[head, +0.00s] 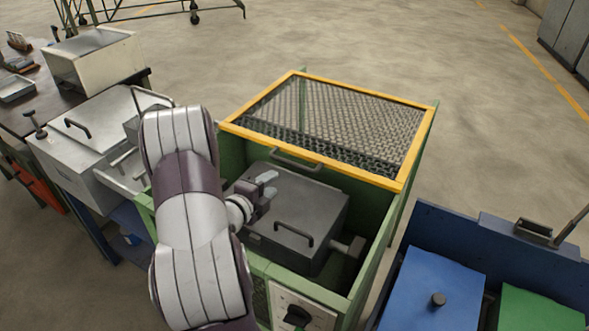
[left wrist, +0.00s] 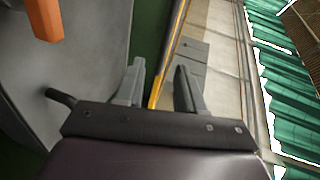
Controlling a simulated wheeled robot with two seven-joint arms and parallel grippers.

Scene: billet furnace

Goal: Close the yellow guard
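The yellow guard (head: 411,160) is a yellow frame with dark mesh, over the far part of a green cabinet (head: 375,253). The cabinet's near part is uncovered. A dark handle (head: 296,162) is at the guard's near edge. My left gripper (head: 269,184) is open and empty, above the grey lidded box inside the cabinet and just short of the guard's handle. In the left wrist view, the fingers of my left gripper (left wrist: 160,88) are apart, and a yellow bar (left wrist: 170,60) shows beyond them. Whether they touch anything is unclear. My right gripper is not in view.
The grey box (head: 310,205) with a dark handle fills much of the cabinet. A control panel with a black knob (head: 297,316) is at its front. A blue bin unit (head: 435,285) stands right. A grey metal box (head: 85,145) and bench are left.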

